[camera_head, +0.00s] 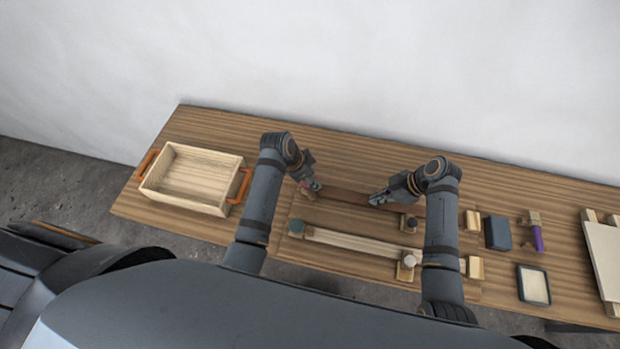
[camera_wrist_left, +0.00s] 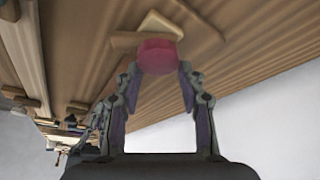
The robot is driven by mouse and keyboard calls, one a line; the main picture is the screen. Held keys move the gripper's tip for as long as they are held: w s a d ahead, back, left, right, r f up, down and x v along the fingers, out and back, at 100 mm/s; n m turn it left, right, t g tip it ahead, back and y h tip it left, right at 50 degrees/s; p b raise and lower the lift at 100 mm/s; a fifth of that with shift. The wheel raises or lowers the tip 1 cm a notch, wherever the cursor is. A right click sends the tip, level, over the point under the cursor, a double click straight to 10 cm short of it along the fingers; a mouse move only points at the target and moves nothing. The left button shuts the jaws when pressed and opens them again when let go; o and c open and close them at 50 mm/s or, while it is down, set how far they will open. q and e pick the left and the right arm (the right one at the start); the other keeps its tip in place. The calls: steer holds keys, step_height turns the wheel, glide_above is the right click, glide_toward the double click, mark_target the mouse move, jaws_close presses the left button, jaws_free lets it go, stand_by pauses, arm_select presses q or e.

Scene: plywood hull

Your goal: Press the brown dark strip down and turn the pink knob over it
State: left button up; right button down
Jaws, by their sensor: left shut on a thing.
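The brown dark strip (camera_head: 345,197) lies along the far side of the board on the bench. The pink knob (camera_wrist_left: 158,56) sits on a light wooden piece (camera_wrist_left: 178,28) in the left wrist view. In the head view the knob (camera_head: 307,193) shows only as a small pink patch at the strip's left end. My left gripper (camera_head: 314,187) is shut on the knob, with one finger on either side (camera_wrist_left: 159,70). My right gripper (camera_head: 374,200) is low over the strip's middle; whether it touches, and whether its jaws are open, I cannot tell.
A pale strip (camera_head: 350,242) lies nearer me, with a green knob (camera_head: 296,226) at its left and a white knob (camera_head: 410,260) at its right. A black knob (camera_head: 409,222) is right of the dark strip. A wooden tray (camera_head: 172,200) stands left; a blue block (camera_head: 497,233) stands right.

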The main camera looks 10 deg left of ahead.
arm_select(q)
steer(key=shift+w+r+n, duration=0.15)
steer(key=shift+w+n, duration=0.15)
steer(key=shift+w, duration=0.05)
steer(key=shift+c, duration=0.7)
arm_select(e)
steer(key=shift+d+f, duration=0.1)
steer(key=shift+d, duration=0.15)
